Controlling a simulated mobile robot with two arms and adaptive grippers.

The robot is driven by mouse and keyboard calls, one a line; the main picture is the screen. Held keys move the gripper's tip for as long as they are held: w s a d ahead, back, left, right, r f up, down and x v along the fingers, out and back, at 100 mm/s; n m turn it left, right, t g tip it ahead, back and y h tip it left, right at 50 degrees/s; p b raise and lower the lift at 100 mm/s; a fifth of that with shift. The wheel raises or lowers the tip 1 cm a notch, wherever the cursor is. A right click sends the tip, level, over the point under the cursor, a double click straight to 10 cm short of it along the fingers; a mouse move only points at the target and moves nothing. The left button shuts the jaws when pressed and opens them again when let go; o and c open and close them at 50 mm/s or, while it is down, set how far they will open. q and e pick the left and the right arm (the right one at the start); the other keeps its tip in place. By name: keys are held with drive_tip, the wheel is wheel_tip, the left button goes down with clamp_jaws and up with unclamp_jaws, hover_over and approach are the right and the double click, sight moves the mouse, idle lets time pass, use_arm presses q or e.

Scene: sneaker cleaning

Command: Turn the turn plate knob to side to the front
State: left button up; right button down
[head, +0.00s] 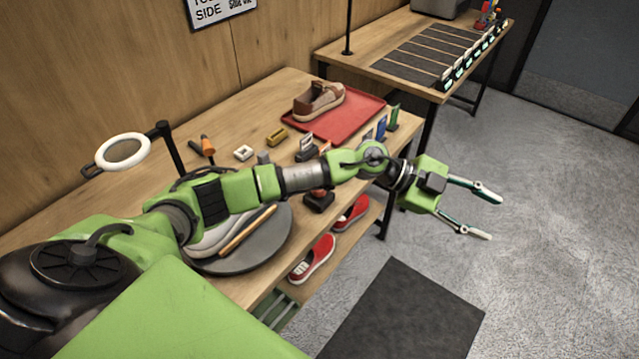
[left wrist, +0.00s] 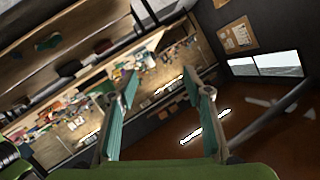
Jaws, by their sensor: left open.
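The turn plate (head: 265,247) is a round dark grey disc on the wooden workbench in the head view. A pale sneaker (head: 215,240) and a wooden-handled brush (head: 246,230) lie on it, partly behind my left arm. The plate's knob cannot be made out. My left gripper (head: 484,215) is open and empty, out past the right edge of the bench over the floor, well away from the plate. In the left wrist view its two green-padded fingers (left wrist: 165,100) stand apart with nothing between them. My right gripper is not in view.
A red tray (head: 345,120) with a brown shoe stands at the bench's far end. A ring-shaped lamp or magnifier (head: 123,151) stands at the back left. Small tools and blocks lie between. Red sneakers (head: 313,258) sit on a lower shelf. A dark mat (head: 403,315) lies on open floor.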

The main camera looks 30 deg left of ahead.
use_arm(q)
drive_tip(key=w+a+f+n+g+y, duration=0.1)
drive_tip(key=w+a+f+y, duration=0.2)
drive_tip(key=a, duration=0.7)
drive_tip(key=a+f+n+g+y, duration=0.1)
drive_tip(key=a+f+g+y, duration=0.3)
drive_tip(key=a, duration=0.7)
drive_tip(key=s+a+r+n+y, duration=0.1)
drive_tip(key=a+r+n+y, duration=0.15)
drive_tip(key=a, duration=0.65)
drive_tip(key=s+a+r+n+y, duration=0.1)
drive_tip(key=a+r+n+y, duration=0.2)
drive_tip(key=a, duration=0.7)
drive_tip(key=shift+m+t+y, duration=0.3)
drive_tip(key=shift+m+y, duration=0.05)
drive_tip(key=shift+y, duration=0.2)
drive_tip(key=f+p, duration=0.1)
drive_tip(key=f, duration=0.6)
drive_tip(key=f+p, duration=0.2)
drive_tip(key=f, duration=0.5)
drive_tip(key=shift+w+d+f, duration=0.2)
drive_tip(key=shift+f, duration=0.05)
drive_tip(key=c, duration=1.1)
